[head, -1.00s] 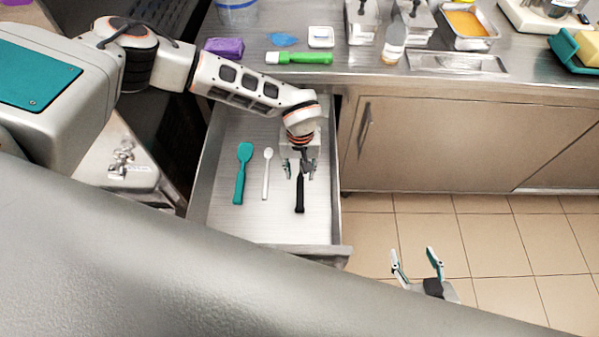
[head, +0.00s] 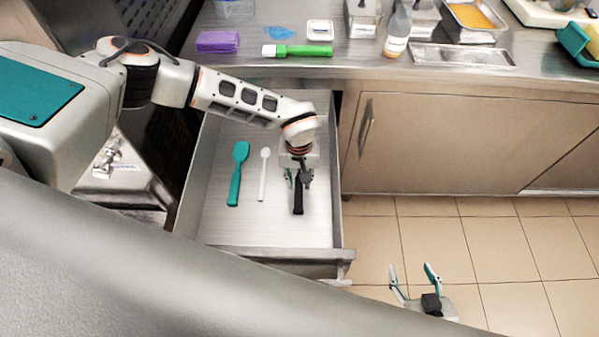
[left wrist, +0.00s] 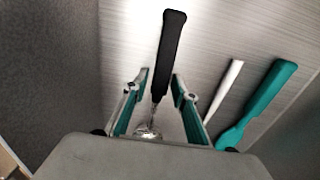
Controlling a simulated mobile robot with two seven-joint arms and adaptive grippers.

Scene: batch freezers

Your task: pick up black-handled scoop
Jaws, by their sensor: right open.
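The black-handled scoop lies in the open drawer, its black handle (head: 298,199) pointing toward the drawer front. In the left wrist view its handle (left wrist: 170,50) runs away from the gripper and its shiny metal end (left wrist: 148,131) shows between the fingers. My left gripper (head: 299,180) is over the scoop, fingers pointing down. In the left wrist view its fingers (left wrist: 160,90) are apart, one on each side of the scoop, with gaps to it. Contact cannot be judged. My right gripper (head: 412,275) is open and empty above the floor, away from the drawer.
A teal spatula (head: 238,175) and a white spoon (head: 263,174) lie left of the scoop in the drawer (head: 320,240). The drawer's right wall is close to the left gripper. The counter above holds a green-handled tool (head: 303,50), a purple block (head: 218,42) and a bottle (head: 397,32).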

